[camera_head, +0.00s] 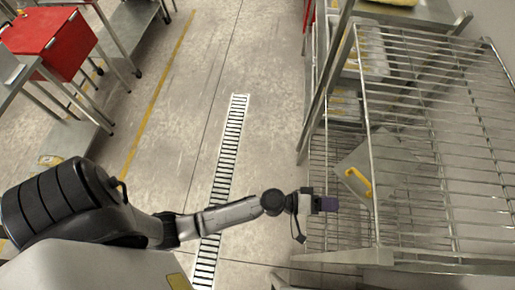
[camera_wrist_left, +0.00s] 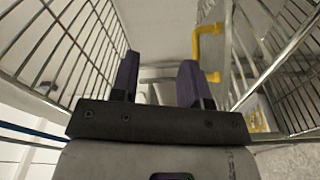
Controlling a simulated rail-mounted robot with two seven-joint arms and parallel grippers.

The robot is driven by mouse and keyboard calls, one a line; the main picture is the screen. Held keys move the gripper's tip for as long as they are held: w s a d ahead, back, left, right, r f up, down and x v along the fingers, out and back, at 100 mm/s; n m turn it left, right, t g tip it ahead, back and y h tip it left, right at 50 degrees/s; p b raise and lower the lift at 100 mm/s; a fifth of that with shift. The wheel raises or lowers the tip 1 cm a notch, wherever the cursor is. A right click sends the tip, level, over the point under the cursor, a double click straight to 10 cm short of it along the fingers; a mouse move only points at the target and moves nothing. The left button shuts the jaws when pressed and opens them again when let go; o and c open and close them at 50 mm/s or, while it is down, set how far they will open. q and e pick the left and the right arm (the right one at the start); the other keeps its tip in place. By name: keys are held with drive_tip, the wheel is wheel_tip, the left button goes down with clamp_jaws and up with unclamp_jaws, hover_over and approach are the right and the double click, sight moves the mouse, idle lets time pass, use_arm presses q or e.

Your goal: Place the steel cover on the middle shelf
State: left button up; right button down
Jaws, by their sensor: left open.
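The steel cover (camera_head: 354,160) is a flat grey plate with a yellow handle (camera_head: 357,183). It lies within the wire rack, below the top shelf, and appears to rest on the shelf underneath; the top wires partly hide it. My left gripper (camera_head: 330,204) is at the rack's open left side, just short of the handle. In the left wrist view its two purple fingers (camera_wrist_left: 157,82) are apart with nothing between them. The yellow handle (camera_wrist_left: 207,52) shows beyond and right of the fingers, apart from them. My right gripper is not in view.
The wire rack (camera_head: 440,110) fills the right side, with its front post and shelf edges close to my left gripper. A floor drain (camera_head: 230,140) runs through clear floor. A red box (camera_head: 48,42) sits on a steel table at the upper left.

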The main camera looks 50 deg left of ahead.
use_arm(q)
drive_tip(key=s+a+f+m+g+y, duration=0.25)
drive_tip(key=s+m+g, duration=0.55)
drive_tip(key=s, duration=0.5)
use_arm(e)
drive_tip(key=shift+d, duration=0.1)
use_arm(q)
drive_tip(key=s+a+g+y, duration=0.1)
drive_tip(key=s+a+y, duration=0.3)
drive_tip(key=a, duration=0.3)
drive_tip(key=s+a+g+y, duration=0.1)
drive_tip(key=s+a+y, duration=0.4)
drive_tip(key=a, duration=0.3)
drive_tip(key=shift+s+a+r+m+g, duration=0.2)
drive_tip(key=shift+s+m+g, duration=0.1)
wheel_tip(320, 180, up, 23)
drive_tip(key=p, duration=2.3)
drive_tip(key=shift+r, duration=0.15)
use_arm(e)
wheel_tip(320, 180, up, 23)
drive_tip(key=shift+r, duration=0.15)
